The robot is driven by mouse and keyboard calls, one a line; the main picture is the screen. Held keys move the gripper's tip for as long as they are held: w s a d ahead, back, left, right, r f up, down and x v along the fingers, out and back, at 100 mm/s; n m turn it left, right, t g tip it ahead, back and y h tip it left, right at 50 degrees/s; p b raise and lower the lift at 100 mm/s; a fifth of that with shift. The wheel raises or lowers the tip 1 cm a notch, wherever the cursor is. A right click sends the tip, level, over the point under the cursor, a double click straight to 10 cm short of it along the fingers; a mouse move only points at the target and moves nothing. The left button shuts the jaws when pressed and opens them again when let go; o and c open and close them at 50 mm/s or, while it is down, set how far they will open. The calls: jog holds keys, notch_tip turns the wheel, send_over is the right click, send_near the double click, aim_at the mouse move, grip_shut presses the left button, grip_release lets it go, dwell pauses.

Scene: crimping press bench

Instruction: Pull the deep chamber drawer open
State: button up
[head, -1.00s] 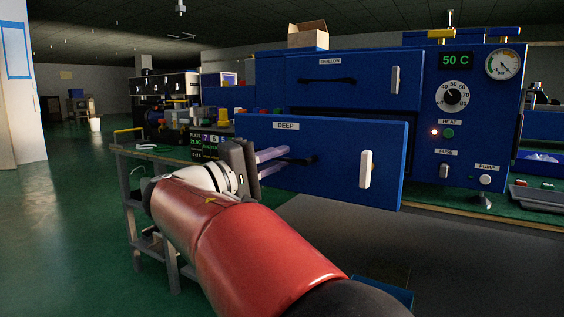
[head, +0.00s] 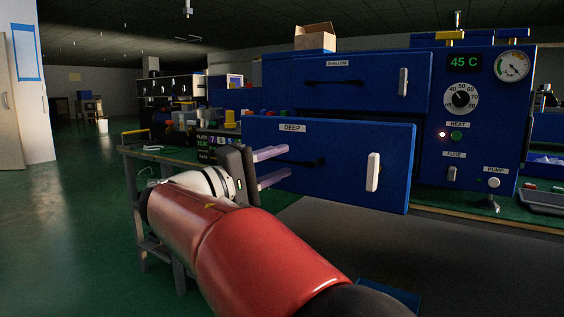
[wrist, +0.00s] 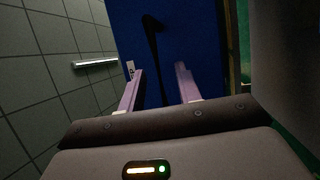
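The deep chamber drawer (head: 345,180) is a blue front labelled DEEP. It stands out in front of the press cabinet, below the closed-looking shallow drawer (head: 375,85). Its black handle (head: 310,163) is on the left half, and a white upright latch-like bar (head: 373,172) is on the right half. My gripper (head: 282,163) is at the drawer's left side, its two pale purple fingers spread apart around the handle's level. In the wrist view the dark handle (wrist: 152,25) shows between and beyond the open fingers (wrist: 158,75). I see no finger touching it.
The press panel holds a 45 C display (head: 464,63), a dial, a gauge and switches. An open cardboard box (head: 315,37) sits on top. A green bench with clutter is behind my arm. The floor at left (head: 75,220) is clear.

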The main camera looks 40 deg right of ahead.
jog(key=a+f, duration=0.1)
jog(key=a, duration=0.5)
jog(key=shift+f, duration=0.15)
jog(key=s+f+n+t+y+p, duration=0.25)
jog(key=s+f+y+p, duration=0.25)
jog(key=s+f+y, duration=0.55)
jog(key=s+a+f+m+t+y+p, duration=0.1)
jog(key=s+a+f+t+y+p, duration=0.2)
jog(key=a+f+y, duration=0.6)
jog(key=s+a+f, duration=0.1)
jog(key=s+a, duration=0.1)
jog(key=shift+a+f, duration=0.35)
jog(key=shift+a, duration=0.05)
jog(key=shift+m+y, duration=0.25)
